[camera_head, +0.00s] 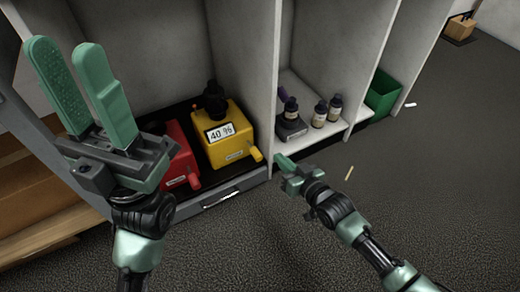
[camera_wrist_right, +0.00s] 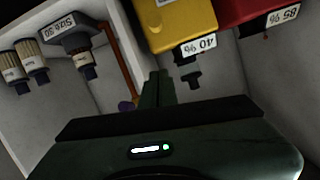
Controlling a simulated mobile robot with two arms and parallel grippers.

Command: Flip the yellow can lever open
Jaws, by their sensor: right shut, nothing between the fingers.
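The yellow can (camera_head: 228,138) with a "40 %" label and black cap stands on a dark tray in the cabinet. Its yellow lever (camera_head: 256,154) sticks out at the lower right front corner. My right gripper (camera_head: 281,161) is shut and empty, its fingertips just right of the lever; I cannot tell whether they touch. My left gripper (camera_head: 68,72) is raised at the left, fingers apart and empty.
A red can (camera_head: 181,160) stands left of the yellow can, partly behind my left gripper. A green bin (camera_head: 382,93) stands further right. The floor in front is mostly clear.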

